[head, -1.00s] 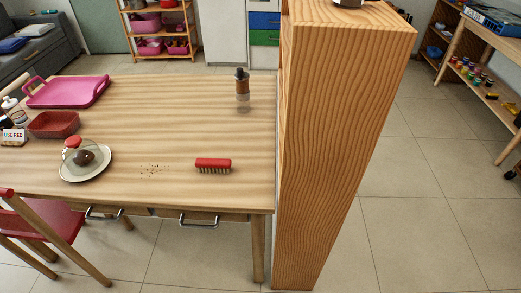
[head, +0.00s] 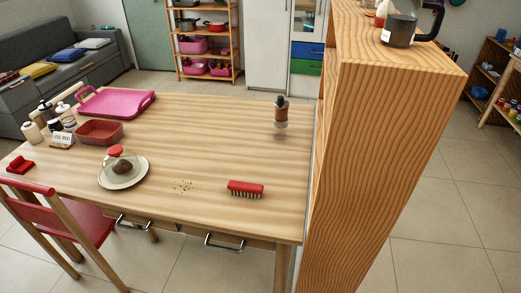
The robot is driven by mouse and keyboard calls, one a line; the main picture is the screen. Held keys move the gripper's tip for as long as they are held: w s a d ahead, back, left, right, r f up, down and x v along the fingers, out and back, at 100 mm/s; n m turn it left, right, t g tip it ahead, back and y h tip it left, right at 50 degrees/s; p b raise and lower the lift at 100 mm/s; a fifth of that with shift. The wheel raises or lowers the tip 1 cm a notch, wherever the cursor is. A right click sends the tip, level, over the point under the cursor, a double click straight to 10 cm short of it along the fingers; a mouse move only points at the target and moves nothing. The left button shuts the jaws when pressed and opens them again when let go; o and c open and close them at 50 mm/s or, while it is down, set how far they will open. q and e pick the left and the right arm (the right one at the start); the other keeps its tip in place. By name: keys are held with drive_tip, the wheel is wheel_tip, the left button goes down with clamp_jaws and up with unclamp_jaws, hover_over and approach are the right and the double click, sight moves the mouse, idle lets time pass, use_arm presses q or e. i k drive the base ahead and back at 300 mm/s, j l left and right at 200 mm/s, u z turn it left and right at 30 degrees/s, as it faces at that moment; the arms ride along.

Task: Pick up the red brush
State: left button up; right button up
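The red brush (head: 245,188) lies on the wooden table (head: 210,140) near its front right part, with its red back up and pale bristles down. Neither of my grippers shows in the head view, and nothing is touching the brush.
A tall wooden shelf unit (head: 375,150) stands right of the table, with a dark pot (head: 398,31) on top. A plate (head: 136,178) with a covered item, a bottle (head: 281,112), a red bin (head: 100,132) and a pink tray (head: 118,103) stand on the table. A red chair (head: 75,225) stands front left.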

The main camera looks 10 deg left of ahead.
sight(234, 187)
drive_tip(key=j+z, duration=0.1)
drive_tip(key=z, duration=0.25)
drive_tip(key=j+z, duration=0.1)
drive_tip(key=z, duration=0.25)
drive_tip(key=j+z, duration=0.1)
drive_tip(key=z, duration=0.25)
drive_tip(key=j+z, duration=0.25)
drive_tip(key=j, duration=0.15)
drive_tip(key=k+j+z, duration=0.1)
drive_tip(key=j+z, duration=0.2)
drive_tip(key=j, duration=0.15)
drive_tip(key=k+j+z, duration=0.1)
drive_tip(key=j+z, duration=0.15)
drive_tip(key=j, duration=0.15)
drive_tip(key=k+j, duration=0.15)
drive_tip(key=j, duration=0.25)
drive_tip(key=k+j, duration=0.1)
drive_tip(key=j, duration=0.25)
drive_tip(key=k+j+z, duration=0.1)
drive_tip(key=j, duration=0.3)
drive_tip(key=k, duration=0.05)
